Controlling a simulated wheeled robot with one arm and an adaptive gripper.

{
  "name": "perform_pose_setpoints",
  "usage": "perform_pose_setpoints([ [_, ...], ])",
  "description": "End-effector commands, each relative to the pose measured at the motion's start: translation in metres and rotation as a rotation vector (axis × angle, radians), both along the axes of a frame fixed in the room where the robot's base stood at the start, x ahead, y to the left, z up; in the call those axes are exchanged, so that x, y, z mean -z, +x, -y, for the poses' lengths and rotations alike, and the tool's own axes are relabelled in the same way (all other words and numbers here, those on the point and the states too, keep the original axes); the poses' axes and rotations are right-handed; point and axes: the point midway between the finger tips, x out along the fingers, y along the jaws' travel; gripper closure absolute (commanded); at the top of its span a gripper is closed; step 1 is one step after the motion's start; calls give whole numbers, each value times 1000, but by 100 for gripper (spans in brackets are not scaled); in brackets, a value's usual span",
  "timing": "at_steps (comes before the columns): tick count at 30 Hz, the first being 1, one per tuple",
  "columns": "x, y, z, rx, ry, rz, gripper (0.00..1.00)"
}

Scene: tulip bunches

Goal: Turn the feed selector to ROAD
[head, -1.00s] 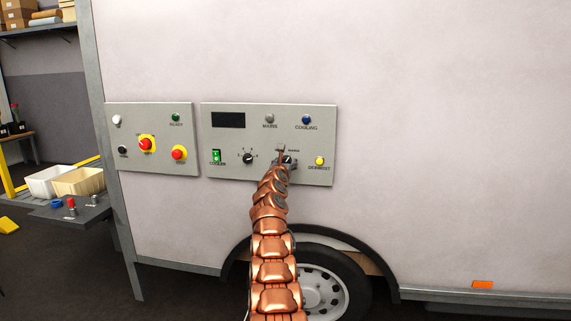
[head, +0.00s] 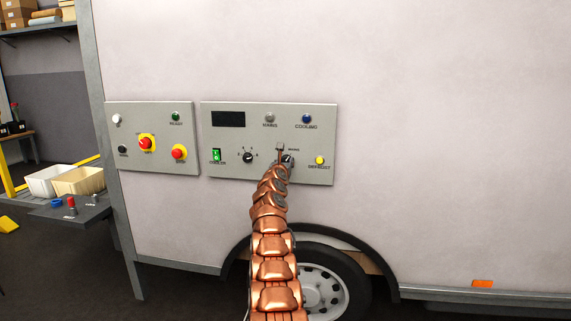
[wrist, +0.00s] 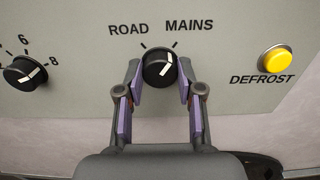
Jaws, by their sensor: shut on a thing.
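The feed selector is a round black knob (wrist: 160,69) with a white pointer line, on the grey panel between the printed words ROAD, upper left, and MAINS, upper right. Its pointer leans up and right, toward the MAINS mark. My gripper (wrist: 160,78) has one purple-padded finger on each side of the knob and is shut on it. In the head view, the knob (head: 288,160) shows only partly, behind the end of my copper arm, and its pointer is hard to read there.
A yellow DEFROST button (wrist: 278,58) is to the right, and a numbered black dial (wrist: 25,73) to the left. The green COOLER switch (head: 216,155) is farther left. A second panel (head: 112,161) has red and yellow controls. A side shelf (head: 87,213) holds small items.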

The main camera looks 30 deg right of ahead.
Motion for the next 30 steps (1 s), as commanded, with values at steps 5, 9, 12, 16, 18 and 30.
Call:
perform_pose_setpoints([
  [5,0,0,0,-1,-57,-48,98],
  [9,1,0,0,-2,-133,-117,98],
  [12,-2,0,0,-1,-199,-171,98],
  [16,0,0,0,-2,-293,-256,98],
  [18,0,0,0,-1,-344,-301,98],
  [30,-3,0,0,-1,-629,-545,98],
])
